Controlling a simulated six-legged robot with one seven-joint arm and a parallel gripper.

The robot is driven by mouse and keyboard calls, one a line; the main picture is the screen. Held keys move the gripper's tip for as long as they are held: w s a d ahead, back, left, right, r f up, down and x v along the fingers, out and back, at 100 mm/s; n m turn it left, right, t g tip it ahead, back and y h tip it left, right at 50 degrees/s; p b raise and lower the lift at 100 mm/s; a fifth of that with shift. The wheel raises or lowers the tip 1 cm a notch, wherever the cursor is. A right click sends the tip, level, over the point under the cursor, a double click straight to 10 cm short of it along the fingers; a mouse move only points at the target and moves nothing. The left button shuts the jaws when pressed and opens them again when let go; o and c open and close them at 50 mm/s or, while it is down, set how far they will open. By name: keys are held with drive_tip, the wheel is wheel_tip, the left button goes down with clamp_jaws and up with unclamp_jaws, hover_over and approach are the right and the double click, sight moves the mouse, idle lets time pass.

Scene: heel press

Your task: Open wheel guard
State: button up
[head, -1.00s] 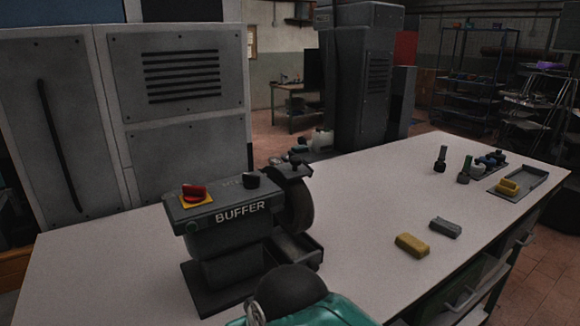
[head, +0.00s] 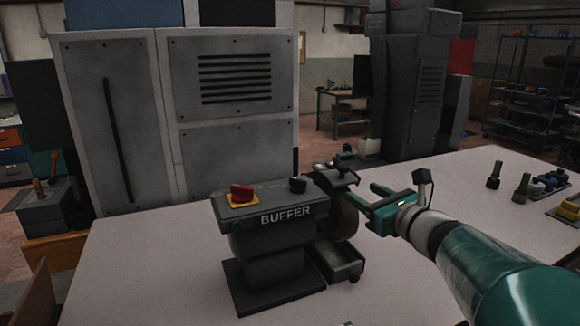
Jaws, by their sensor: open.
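The dark grey buffer (head: 265,243) stands on the white bench, with BUFFER on its front. A red knob on a yellow plate and a black knob sit on its top. Its wheel (head: 345,216) is at the right end, partly covered from above by the dark wheel guard (head: 337,177). A small dark tab sticks out at the guard's top. My gripper (head: 373,206) is open and empty, just right of the wheel and guard, with its fingers pointing left. I cannot tell whether a finger touches the guard.
The white bench top (head: 150,265) is clear left of the buffer. Several bottles and blocks (head: 530,185) stand at the bench's right. A grey cabinet (head: 180,110) rises behind the bench, and a dark machine (head: 412,80) stands behind at the right.

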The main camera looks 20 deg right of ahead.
sight(347, 170)
drive_tip(key=shift+m+t+h, duration=0.3)
drive_tip(key=shift+m+h, duration=0.3)
drive_tip(key=shift+m, duration=0.3)
drive_tip(key=w, duration=0.4)
drive_tip(key=w+d, duration=0.1)
drive_tip(key=w, duration=0.4)
drive_tip(key=w+d, duration=0.1)
drive_tip(key=w, duration=0.3)
drive_tip(key=shift+w+d+r, duration=0.2)
drive_tip(key=shift+w+r, duration=0.1)
clamp_jaws()
